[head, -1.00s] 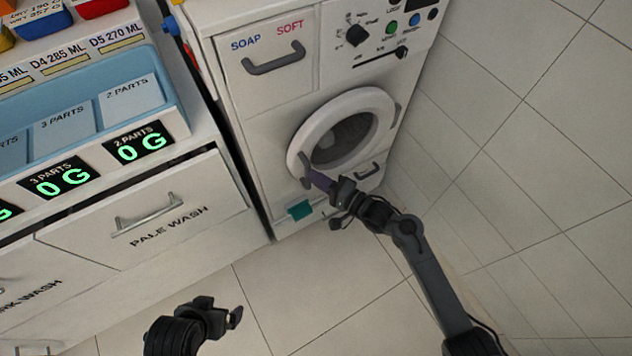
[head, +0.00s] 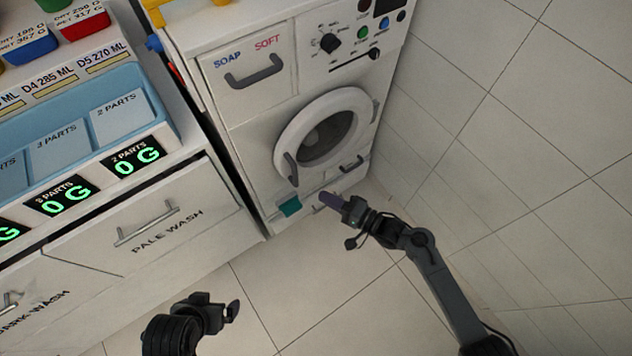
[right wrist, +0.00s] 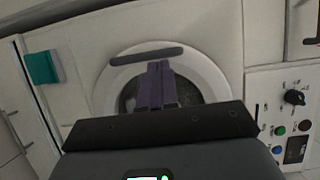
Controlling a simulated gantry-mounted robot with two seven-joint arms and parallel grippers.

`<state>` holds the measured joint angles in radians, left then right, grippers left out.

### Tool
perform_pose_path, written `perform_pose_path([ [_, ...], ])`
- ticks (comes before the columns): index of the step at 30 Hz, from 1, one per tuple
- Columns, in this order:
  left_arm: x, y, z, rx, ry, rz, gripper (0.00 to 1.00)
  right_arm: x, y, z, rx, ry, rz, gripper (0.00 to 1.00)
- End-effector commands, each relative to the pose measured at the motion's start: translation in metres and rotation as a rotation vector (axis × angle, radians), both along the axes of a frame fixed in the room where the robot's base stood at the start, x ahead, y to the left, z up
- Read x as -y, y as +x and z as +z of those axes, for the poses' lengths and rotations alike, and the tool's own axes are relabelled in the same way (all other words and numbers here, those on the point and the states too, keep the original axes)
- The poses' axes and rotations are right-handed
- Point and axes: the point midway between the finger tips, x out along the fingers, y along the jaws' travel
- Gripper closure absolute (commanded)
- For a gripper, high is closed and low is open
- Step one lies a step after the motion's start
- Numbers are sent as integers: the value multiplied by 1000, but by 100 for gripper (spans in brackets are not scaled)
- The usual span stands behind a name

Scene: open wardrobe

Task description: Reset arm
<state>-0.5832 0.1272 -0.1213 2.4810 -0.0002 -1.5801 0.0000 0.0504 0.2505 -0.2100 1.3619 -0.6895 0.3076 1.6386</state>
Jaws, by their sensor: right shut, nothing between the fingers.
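My right gripper (head: 330,201) is in front of the lower front of the white washing machine (head: 252,108), below its round door. Its purple fingers are together and empty; in the right wrist view the fingers (right wrist: 155,86) show in front of the round door (right wrist: 205,82). In the head view the door (head: 283,138) looks shut, with a grey handle (head: 291,168) on its left edge. The gripper looks apart from this handle. My left gripper (head: 221,306) is low in the head view over the floor; whether its fingers are apart is unclear.
A cabinet with a drawer marked PALE WASH (head: 200,228) and a light blue tray (head: 173,126) stands at the left. A teal piece (head: 289,207) sits low on the machine. A tiled wall (head: 530,130) bounds the right side. The floor (head: 300,285) between the arms is clear.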

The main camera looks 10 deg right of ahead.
Motion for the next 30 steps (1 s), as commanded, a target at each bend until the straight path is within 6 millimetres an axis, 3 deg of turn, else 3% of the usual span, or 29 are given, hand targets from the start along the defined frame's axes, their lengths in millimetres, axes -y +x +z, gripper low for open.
perform_pose_path([
  [6, 0, 2, 14, 4, -1, 3, 0, 20, -25, 1, -1, -2, -1, 100],
  [14, 2, 2, 20, 2, -12, 10, 0, 27, -40, -1, -10, 1, 0, 100],
  [19, 3, 1, 36, 1, -13, 11, 0, 21, -75, -12, -80, 16, -1, 100],
  [25, 2, 2, 70, 2, -10, 8, 0, -5, -119, 37, -85, -1, -52, 100],
  [30, 0, 1, 92, 3, -4, 4, 0, 2, -128, 74, -38, -332, -161, 100],
])
